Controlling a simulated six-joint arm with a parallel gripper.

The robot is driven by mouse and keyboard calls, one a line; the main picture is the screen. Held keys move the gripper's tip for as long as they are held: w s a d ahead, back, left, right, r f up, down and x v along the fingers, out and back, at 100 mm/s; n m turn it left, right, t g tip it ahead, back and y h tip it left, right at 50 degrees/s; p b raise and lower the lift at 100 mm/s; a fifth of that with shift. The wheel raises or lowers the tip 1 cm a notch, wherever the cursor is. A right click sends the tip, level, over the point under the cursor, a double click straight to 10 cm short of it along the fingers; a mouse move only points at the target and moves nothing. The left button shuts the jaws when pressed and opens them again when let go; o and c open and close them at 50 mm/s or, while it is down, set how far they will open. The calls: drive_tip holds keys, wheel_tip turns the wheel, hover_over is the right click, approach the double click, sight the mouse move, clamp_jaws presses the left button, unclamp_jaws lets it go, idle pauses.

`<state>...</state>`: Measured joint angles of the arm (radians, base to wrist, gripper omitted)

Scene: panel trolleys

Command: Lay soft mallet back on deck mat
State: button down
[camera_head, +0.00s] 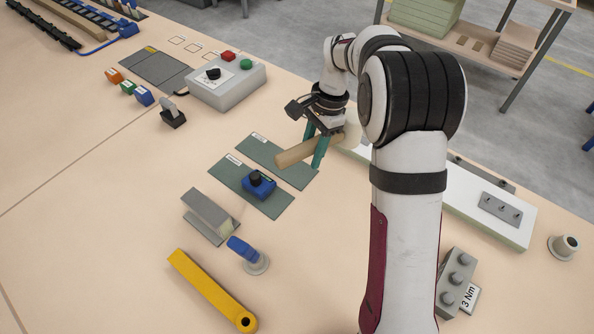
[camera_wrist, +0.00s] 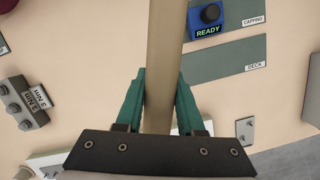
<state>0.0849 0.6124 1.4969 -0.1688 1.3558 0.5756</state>
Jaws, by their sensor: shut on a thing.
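My gripper (camera_head: 315,150) is shut on the soft mallet (camera_head: 292,156), gripping its pale wooden handle between teal fingers. In the wrist view the handle (camera_wrist: 166,30) runs up between the fingers and out of the top edge. The deck mat (camera_head: 262,152) is a bare grey-green rectangle, labelled DECK in the wrist view (camera_wrist: 222,65). The handle's left end overlaps this mat in the head view. The handle looks raised, but its height is unclear.
The capping mat (camera_head: 236,178) lies beside the deck mat and bears a blue READY device (camera_head: 258,185). A grey angle piece (camera_head: 210,215), a blue-topped part (camera_head: 246,252) and a yellow tool (camera_head: 210,290) lie nearer. A grey control box (camera_head: 227,84) stands farther back.

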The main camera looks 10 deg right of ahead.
hover_over(263, 182)
drive_tip(key=f, duration=0.7)
drive_tip(key=shift+d, duration=0.4)
drive_tip(key=x, duration=0.4)
drive_tip(key=shift+w+d+f, duration=0.15)
drive_tip(key=shift+d, duration=0.1)
drive_tip(key=shift+f, duration=0.1)
drive_tip(key=shift+f, duration=0.15)
